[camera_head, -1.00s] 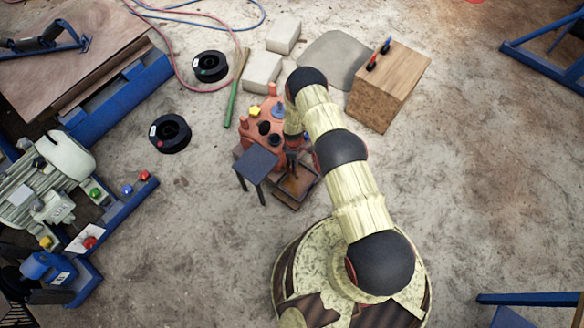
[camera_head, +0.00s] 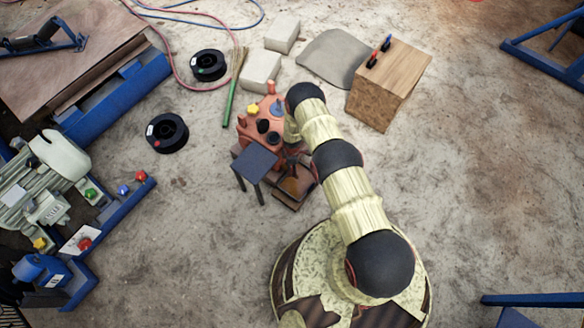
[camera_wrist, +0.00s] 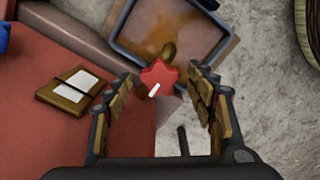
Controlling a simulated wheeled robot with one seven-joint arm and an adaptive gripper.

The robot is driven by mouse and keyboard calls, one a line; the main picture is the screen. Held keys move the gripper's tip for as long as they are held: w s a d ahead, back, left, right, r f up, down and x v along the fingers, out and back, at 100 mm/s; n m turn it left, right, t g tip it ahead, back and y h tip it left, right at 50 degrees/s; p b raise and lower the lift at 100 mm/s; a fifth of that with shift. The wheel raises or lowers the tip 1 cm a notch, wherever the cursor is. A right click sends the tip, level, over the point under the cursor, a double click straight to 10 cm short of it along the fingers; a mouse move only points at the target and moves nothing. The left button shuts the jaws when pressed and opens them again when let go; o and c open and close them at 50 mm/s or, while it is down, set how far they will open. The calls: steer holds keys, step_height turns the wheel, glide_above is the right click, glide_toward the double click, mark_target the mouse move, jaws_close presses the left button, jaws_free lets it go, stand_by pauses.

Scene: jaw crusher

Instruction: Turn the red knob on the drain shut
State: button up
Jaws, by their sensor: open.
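The red star-shaped knob (camera_wrist: 159,76) with a white mark shows in the wrist view, between and just beyond my open fingertips. My gripper (camera_wrist: 165,95) is open, with one finger on each side of the knob; I cannot tell whether either touches it. A brass-coloured drain part (camera_wrist: 169,51) sticks out behind the knob over a brown tray (camera_wrist: 205,57). The orange-red machine (camera_head: 262,125) stands at the middle of the head view, and its red body (camera_wrist: 60,140) fills the left of the wrist view. In the head view my arm largely hides the gripper, and the knob does not show.
A small dark stool (camera_head: 254,161) stands close in front of the machine. A wooden box (camera_head: 388,85) is behind it to the right. Black spools (camera_head: 167,133) and a green-handled tool (camera_head: 231,100) lie to the left.

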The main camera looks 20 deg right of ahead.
steer(key=c, duration=0.3)
steer(key=c, duration=0.8)
steer(key=shift+c, duration=0.3)
